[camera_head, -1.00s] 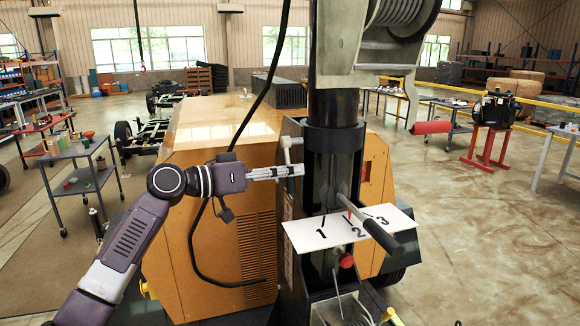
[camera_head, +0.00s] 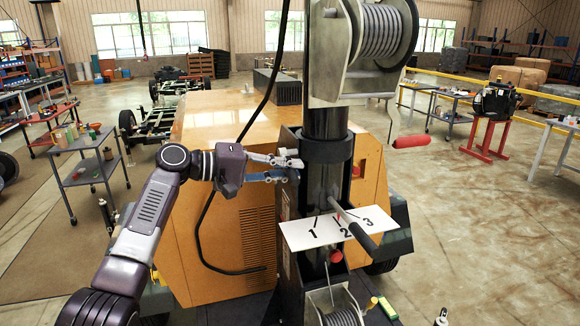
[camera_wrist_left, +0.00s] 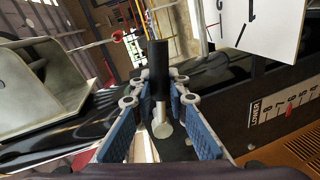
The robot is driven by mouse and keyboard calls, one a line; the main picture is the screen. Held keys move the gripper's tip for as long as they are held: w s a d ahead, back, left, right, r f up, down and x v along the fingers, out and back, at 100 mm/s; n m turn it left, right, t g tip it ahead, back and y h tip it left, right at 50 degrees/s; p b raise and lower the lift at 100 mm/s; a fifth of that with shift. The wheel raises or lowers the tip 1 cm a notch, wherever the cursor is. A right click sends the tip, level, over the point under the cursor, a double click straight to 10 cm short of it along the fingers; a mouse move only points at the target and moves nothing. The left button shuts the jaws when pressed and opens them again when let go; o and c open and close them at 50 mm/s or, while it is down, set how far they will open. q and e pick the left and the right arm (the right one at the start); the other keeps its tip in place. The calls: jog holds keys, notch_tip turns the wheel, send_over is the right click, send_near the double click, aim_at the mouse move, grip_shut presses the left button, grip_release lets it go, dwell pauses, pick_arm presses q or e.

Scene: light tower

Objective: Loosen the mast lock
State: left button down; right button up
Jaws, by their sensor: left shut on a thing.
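The mast lock handle is a small grey pin with a dark grip (camera_wrist_left: 160,118), on the left side of the black collar (camera_head: 328,147) round the mast. My left gripper (camera_head: 284,168) is at this handle. In the left wrist view, the blue-padded fingers (camera_wrist_left: 157,92) stand on both sides of the handle and are shut on it. In the head view, the fingers hide most of the handle. The dark mast (camera_head: 327,122) is upright above the collar. My right gripper is in neither view.
A white plate marked 1, 2, 3 (camera_head: 296,236) and a black-gripped lever (camera_head: 362,237) stick out below the collar. A winch drum (camera_head: 382,32) with a red crank handle (camera_head: 410,141) is above. A black cable (camera_head: 262,95) hangs close behind my left arm.

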pick_arm(q)
jog(key=shift+r+n+g+p, duration=0.45)
jog(key=shift+r+n, duration=0.4)
jog(key=shift+n, duration=0.25)
jog(key=c, duration=1.8)
grip_release()
jog(key=shift+c, duration=0.2)
jog(key=shift+a, duration=0.15)
jog(key=v, duration=1.1)
jog(key=shift+s+a, duration=0.2)
jog(key=shift+a, duration=0.2)
jog(key=shift+f, duration=0.1)
